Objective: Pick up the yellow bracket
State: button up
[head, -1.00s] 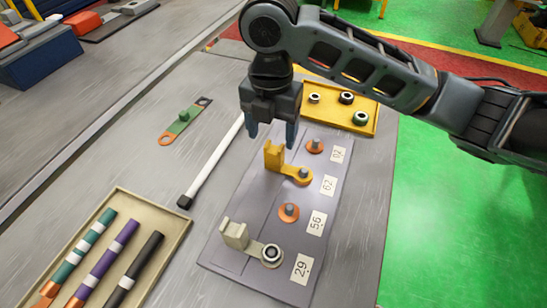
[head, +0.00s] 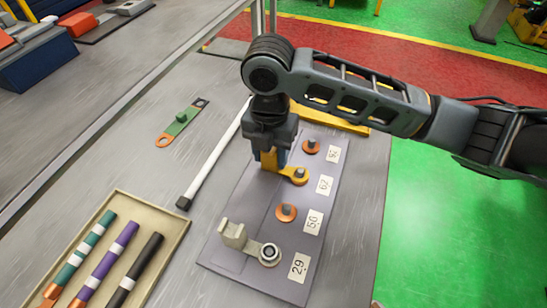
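The yellow bracket (head: 294,175) sits on the grey board (head: 262,204), its ring end around a post beside the label 62. Its upright block shows between the fingers of my gripper (head: 269,158). My gripper points down over the bracket, and its two dark blue fingers are drawn in against either side of the block, with yellow filling the gap. The upper part of the block is hidden by the gripper.
A cream bracket (head: 232,234) stands on the board nearer the front. Bare orange-ringed posts (head: 311,147) (head: 286,212) flank the yellow bracket. A white rod (head: 215,155) lies left of the board. A beige tray (head: 176,238) holds coloured bars. A yellow tray (head: 330,121) is partly hidden behind my arm.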

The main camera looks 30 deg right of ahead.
jog(key=c, duration=0.5)
jog(key=shift+r, duration=0.1)
jog(key=shift+r, duration=0.5)
notch_tip(320, 180, up, 2)
jog(key=shift+r+b, duration=0.2)
jog(key=shift+b, duration=0.2)
jog(key=d+r, duration=0.2)
jog(key=d, duration=0.2)
jog(key=d+r+b, duration=0.1)
jog(key=d+r, duration=0.2)
jog(key=d+r+b, duration=0.1)
jog(key=d+r, duration=0.1)
jog(key=d, duration=0.2)
jog(key=shift+w+d+r, duration=0.2)
jog(key=shift+w+d, duration=0.15)
jog(key=shift+w, duration=0.05)
